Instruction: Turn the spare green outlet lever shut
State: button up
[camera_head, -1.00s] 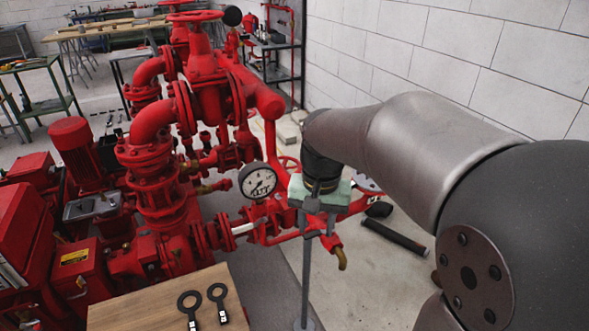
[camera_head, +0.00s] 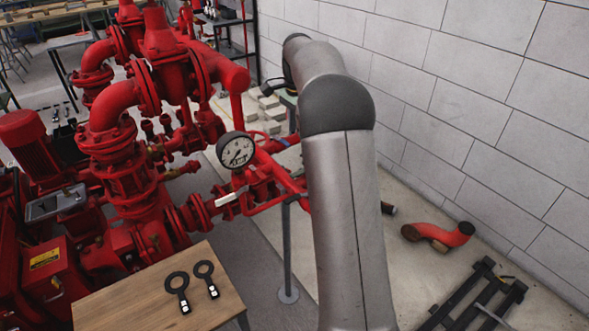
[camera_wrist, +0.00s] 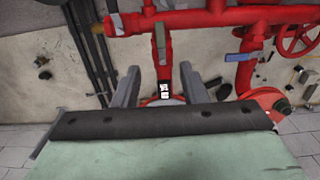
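In the wrist view, my gripper (camera_wrist: 157,88) is open, with its two grey fingers spread apart. A narrow greyish lever-like piece (camera_wrist: 160,42) hangs from the red pipe (camera_wrist: 185,20), beyond and between the fingertips; its green colour is not clear. Red parts and a dark piece with a white patterned tag (camera_wrist: 165,90) show lower between the fingers. I see no finger touching the lever. A blue-grey handle (camera_wrist: 240,57) sits on another red pipe to the right. In the head view, my arm hides the gripper and the lever.
A pressure gauge (camera_head: 235,150) stands by the red pump pipes. A wooden table (camera_head: 150,290) holds two dark ring-handled tools. A red elbow pipe (camera_head: 440,236) and a black frame (camera_head: 480,300) lie on the floor by the block wall. In the wrist view, a red handwheel (camera_wrist: 298,38) is at right.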

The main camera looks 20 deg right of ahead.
aim_at(297, 173)
notch_tip(297, 173, down, 14)
jog(key=shift+f, duration=0.15)
dwell(0.3)
grip_shut()
